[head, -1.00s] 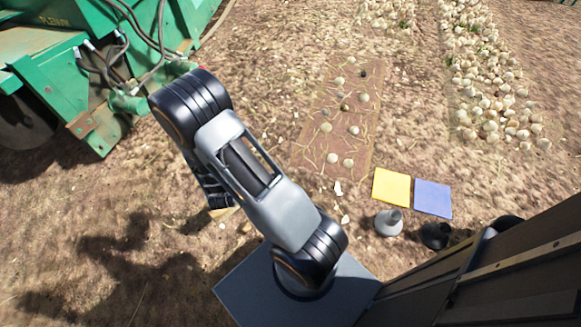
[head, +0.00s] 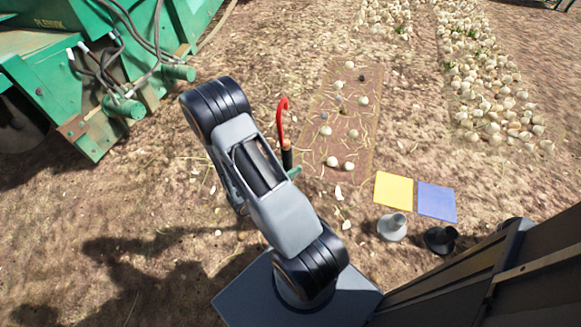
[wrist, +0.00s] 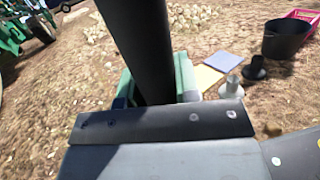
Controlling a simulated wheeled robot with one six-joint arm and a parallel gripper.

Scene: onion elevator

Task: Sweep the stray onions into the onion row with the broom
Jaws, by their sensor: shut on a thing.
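My gripper (wrist: 157,82) has its green jaws shut around a thick black handle (wrist: 137,40) in the wrist view. In the head view the held tool shows a red hooked end (head: 282,118) above a black section; no bristles are visible, so I cannot tell whether it is the broom. The arm hides most of the gripper there; one green finger (head: 294,172) shows. Several stray onions (head: 363,100) lie scattered on a brown strip (head: 359,151), right of the tool and apart from it. The dense onion row (head: 490,95) lies farther right, with a shorter stretch (head: 385,17) at the back.
A yellow square (head: 394,190) and a blue square (head: 436,201) lie below the strip. A grey stand (head: 391,227) and a black stand (head: 440,238) are beside them. A green machine (head: 60,85) stands at left. Small dark lumps (head: 361,78) lie among the onions. Bare soil separates strip and row.

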